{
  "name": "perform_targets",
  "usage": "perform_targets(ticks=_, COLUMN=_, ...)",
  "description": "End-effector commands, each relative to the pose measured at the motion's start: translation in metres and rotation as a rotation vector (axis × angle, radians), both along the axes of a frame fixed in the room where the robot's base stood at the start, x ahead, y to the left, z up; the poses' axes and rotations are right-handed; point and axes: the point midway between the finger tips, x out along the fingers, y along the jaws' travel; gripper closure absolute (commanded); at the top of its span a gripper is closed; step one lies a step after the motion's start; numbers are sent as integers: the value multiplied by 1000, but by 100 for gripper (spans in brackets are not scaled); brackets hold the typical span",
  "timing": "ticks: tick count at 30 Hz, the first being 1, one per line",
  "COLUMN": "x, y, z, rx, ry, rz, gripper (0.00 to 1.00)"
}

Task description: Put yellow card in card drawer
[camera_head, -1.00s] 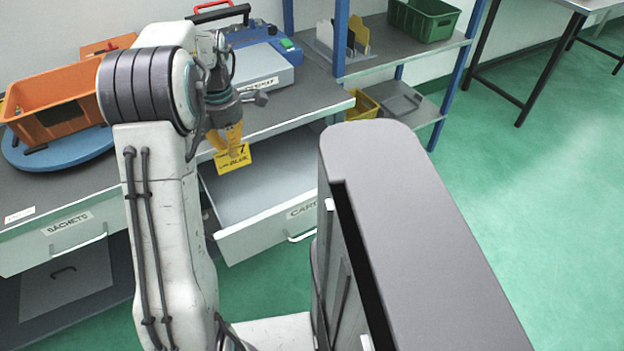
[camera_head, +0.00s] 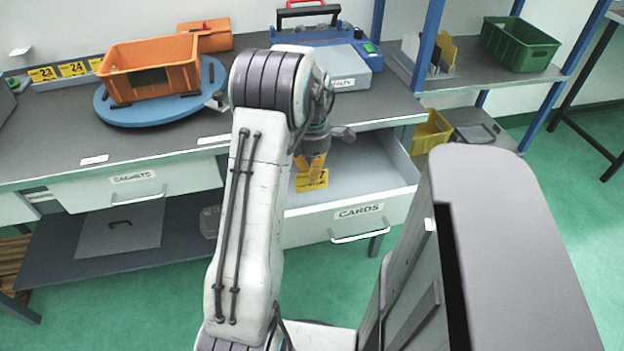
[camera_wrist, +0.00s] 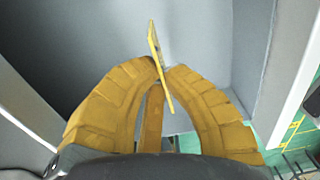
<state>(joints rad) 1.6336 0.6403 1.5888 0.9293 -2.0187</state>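The card drawer (camera_head: 358,213), labelled CARDS, stands pulled open under the bench, with a grey, bare-looking interior. My gripper (camera_head: 310,168) has yellow fingers and points down over the left part of the drawer opening. It is shut on the yellow card (camera_head: 313,181), which has dark print. In the wrist view, the card (camera_wrist: 155,48) is seen nearly edge-on between the fingertips of my gripper (camera_wrist: 164,75), with the grey drawer interior (camera_wrist: 205,45) behind it. I cannot tell how far the card is above the drawer floor. My arm hides the drawer's left end.
A closed drawer labelled SACHETS (camera_head: 135,188) is to the left. On the bench are an orange bin (camera_head: 150,72) on a blue turntable (camera_head: 160,108) and a blue machine (camera_head: 335,55). A blue-posted shelf (camera_head: 490,75) holds a green bin (camera_head: 518,45). Green floor is open at right.

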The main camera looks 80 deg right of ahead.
Motion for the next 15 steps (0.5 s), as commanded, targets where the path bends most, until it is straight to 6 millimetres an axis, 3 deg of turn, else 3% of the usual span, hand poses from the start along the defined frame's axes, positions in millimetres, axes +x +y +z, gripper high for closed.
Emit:
perform_targets(ticks=7, x=0, y=1, z=-28, rx=3, ry=0, rz=0, gripper=100)
perform_targets(ticks=15, x=0, y=0, z=-32, rx=1, ry=0, rz=0, gripper=100)
